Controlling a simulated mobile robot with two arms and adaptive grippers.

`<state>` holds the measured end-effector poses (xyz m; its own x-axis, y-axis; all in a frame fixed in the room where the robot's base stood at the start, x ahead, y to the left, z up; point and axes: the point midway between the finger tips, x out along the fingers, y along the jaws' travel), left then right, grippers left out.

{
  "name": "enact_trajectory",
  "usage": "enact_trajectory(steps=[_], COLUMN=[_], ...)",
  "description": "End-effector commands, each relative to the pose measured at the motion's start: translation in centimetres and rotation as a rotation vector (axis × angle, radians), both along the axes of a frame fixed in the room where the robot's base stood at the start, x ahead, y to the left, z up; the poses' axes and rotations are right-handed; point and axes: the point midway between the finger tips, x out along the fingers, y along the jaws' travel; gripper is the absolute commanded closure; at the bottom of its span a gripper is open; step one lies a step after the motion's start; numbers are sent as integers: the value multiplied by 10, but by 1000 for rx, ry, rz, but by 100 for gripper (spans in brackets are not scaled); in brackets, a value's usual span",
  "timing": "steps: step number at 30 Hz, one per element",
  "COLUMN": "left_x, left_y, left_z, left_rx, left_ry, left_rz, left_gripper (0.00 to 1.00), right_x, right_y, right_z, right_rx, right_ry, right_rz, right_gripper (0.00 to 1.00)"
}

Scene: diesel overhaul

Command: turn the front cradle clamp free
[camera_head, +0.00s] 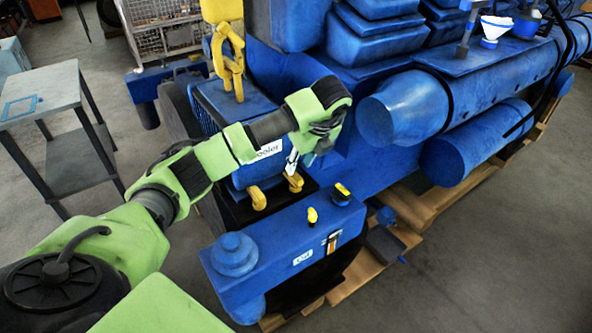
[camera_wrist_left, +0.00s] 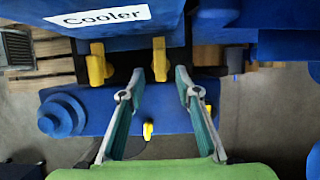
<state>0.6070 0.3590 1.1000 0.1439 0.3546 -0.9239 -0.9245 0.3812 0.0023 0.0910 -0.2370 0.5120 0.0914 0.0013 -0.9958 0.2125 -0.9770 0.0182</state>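Two yellow clamps sit at the foot of the blue cooler (camera_head: 238,117): a left one (camera_head: 257,198) and a right one (camera_head: 294,182). In the left wrist view they are the left yellow clamp (camera_wrist_left: 96,65) and the right yellow clamp (camera_wrist_left: 159,58). I cannot tell which is called front. My left gripper (camera_head: 293,162) is just above the right clamp. In the wrist view the left gripper (camera_wrist_left: 160,76) is open and empty, with the right clamp showing between its fingertips. Contact is not visible. My right gripper is in neither view.
A yellow hoist hook (camera_head: 231,70) hangs above the cooler. A blue oil housing (camera_head: 285,250) with a yellow knob (camera_head: 312,215) lies in front of the clamps. The big blue engine (camera_head: 410,105) is close on the right. A grey table (camera_head: 42,95) stands left.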

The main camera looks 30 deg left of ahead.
Motion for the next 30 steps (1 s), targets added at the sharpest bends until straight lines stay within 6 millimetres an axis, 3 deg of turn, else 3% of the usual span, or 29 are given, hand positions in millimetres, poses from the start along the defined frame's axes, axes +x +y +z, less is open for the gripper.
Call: enact_trajectory(steps=[1, 9, 21, 24, 25, 30], left_x=[0, 7, 9, 9, 9, 9], left_y=[5, 17, 19, 19, 19, 19], left_z=[-6, -43, -51, -51, -51, -51], left_rx=[1, -1, -1, -1, -1, -1], left_ry=[4, 2, -1, -1, -1, -1], left_rz=[3, -1, -2, -2, -2, -2], left_gripper=[69, 69, 69, 95, 100, 100], right_x=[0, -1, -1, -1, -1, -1], right_y=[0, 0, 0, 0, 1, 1], right_z=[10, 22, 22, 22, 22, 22], right_rx=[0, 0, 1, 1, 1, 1], right_ry=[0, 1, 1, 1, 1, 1], right_rz=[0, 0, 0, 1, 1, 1], right_gripper=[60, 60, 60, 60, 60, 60])
